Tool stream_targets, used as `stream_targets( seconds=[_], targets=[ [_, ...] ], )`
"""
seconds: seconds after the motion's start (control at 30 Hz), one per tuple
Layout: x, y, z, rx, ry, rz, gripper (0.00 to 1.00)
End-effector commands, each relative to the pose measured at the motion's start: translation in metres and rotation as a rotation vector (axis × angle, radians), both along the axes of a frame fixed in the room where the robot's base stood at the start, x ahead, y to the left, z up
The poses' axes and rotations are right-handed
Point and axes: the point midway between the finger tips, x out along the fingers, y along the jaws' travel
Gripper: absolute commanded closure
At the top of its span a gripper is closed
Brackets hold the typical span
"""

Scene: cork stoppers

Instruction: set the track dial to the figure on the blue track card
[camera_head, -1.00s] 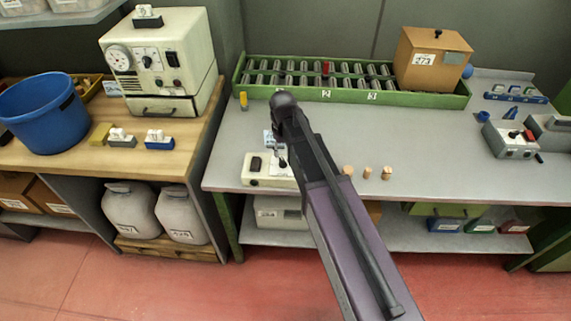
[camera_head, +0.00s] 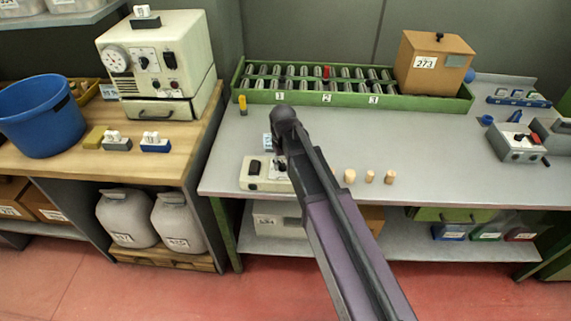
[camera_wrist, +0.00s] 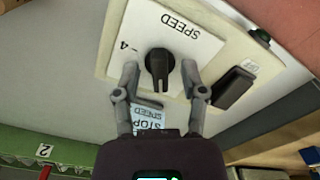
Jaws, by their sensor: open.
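My gripper (camera_wrist: 160,72) is open, with one finger on each side of a black knob (camera_wrist: 158,64) on a white plate marked SPEED and 4. I cannot tell whether either finger touches the knob. The knob sits on a cream control box (camera_head: 258,174), near the front left of the grey bench; my arm covers part of it in the head view. A pale blue card (camera_wrist: 150,116) beside the box shows the word STOP, partly behind my gripper. It also shows in the head view (camera_head: 267,142), too small to read. I see no dial or card marked track.
A black rocker switch (camera_wrist: 234,87) is on the same box, close to my right finger. Several corks (camera_head: 369,177) stand right of my arm. A green rack (camera_head: 300,97) numbered 1 to 3 runs along the back. Another knobbed box (camera_head: 512,150) is at right.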

Motion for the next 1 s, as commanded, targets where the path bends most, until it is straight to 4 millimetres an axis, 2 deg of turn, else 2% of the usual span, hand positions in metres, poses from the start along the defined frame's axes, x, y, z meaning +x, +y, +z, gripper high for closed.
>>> stream_targets(
  seconds=[0.1, 0.13, 0.3, 0.43, 0.47, 0.5, 0.6, 1.0],
  targets=[
    [0.0, 0.0, 0.0, 0.0, 0.0, 0.0, 0.46],
    [0.0, 0.0, 0.0, 0.0, 0.0, 0.0, 0.49],
    [0.0, 0.0, 0.0, 0.0, 0.0, 0.0, 0.99],
    [0.0, 0.0, 0.0, 0.0, 0.0, 0.0, 1.0],
    [-0.001, -0.014, 0.0, 0.0, 0.0, -0.007, 1.0],
    [0.0, -0.007, 0.0, 0.0, 0.0, -0.002, 1.0],
    [0.0, -0.004, 0.0, -0.004, 0.0, -0.005, 1.0],
    [0.0, -0.001, 0.0, -0.004, 0.0, -0.125, 1.0]
  ],
)
